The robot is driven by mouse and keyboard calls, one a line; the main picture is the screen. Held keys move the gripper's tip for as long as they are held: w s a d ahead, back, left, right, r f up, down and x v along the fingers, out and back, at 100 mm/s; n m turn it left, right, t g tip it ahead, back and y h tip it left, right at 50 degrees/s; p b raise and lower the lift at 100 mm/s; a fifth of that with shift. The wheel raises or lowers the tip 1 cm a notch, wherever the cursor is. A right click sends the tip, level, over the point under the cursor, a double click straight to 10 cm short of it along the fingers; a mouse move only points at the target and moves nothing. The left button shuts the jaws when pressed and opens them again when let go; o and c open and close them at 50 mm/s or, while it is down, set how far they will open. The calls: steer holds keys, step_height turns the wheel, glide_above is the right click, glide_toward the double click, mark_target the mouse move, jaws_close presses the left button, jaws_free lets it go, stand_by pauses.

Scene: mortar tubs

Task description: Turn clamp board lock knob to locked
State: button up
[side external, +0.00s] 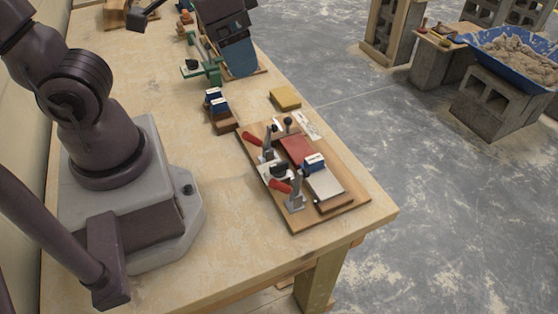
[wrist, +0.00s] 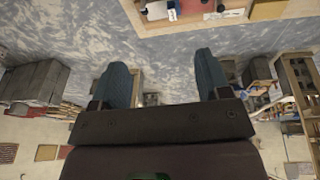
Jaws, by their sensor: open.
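The clamp board (side external: 352,198) lies flat near the table's front right corner. It carries two toggle clamps with red handles (side external: 280,186), a red block and a pale metal plate. A dark knob (side external: 279,170) sits on a white plate between the clamps. A small black ball knob (side external: 287,121) stands at the board's far edge. I cannot read the lock knob's setting. My gripper (side external: 240,60) is at the far part of the table, apart from the board. In the wrist view its two blue fingers (wrist: 163,85) are spread with nothing between them.
A yellow sponge-like block (side external: 285,98) and a brown block with blue-and-white items (side external: 217,110) lie beyond the board. A green fixture (side external: 203,70) stands near my gripper. A blue tub of sand (side external: 515,55) rests on concrete blocks off the table.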

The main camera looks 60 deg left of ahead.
step_height(320, 180, down, 8)
steer(key=w+d+n+g, duration=0.2)
steer(key=w+n+g, duration=0.1)
steer(key=n, duration=0.3)
steer(key=n+y, duration=0.1)
steer(key=n, duration=1.2)
glide_above(279, 163)
step_height(279, 163, down, 4)
steer(key=f, duration=0.1)
step_height(279, 163, down, 12)
steer(key=shift+f, duration=0.15)
steer(key=c, duration=0.9)
